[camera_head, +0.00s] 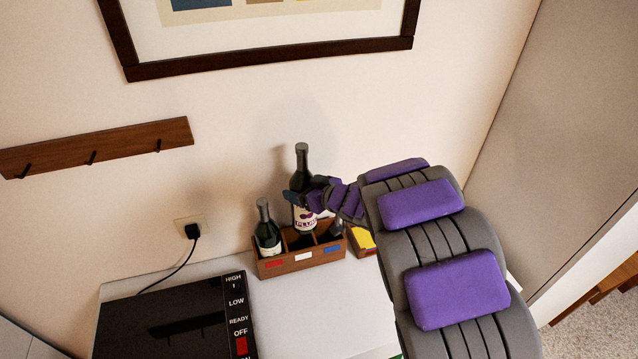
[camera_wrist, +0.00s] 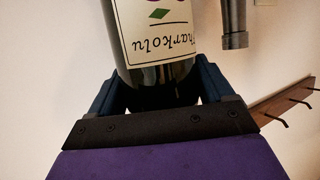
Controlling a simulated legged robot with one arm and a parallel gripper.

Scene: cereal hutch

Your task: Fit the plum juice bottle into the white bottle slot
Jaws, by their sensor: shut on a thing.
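The dark plum juice bottle (camera_head: 302,166), with a cream label, stands about upright over the middle part of a wooden bottle box (camera_head: 285,268). The box's middle front tag is white (camera_head: 303,257). My gripper (camera_head: 300,196) is shut around the bottle. In the wrist view, the bottle (camera_wrist: 160,75) appears upside down between the fingers of my gripper (camera_wrist: 158,88).
Another dark bottle (camera_head: 266,236) stands in the left, red-tagged compartment; its neck (camera_wrist: 233,28) shows in the wrist view. A blue tag (camera_head: 332,249) marks the right compartment. A yellow item (camera_head: 363,238) is right of the box. A black hotplate (camera_head: 170,320) lies front left.

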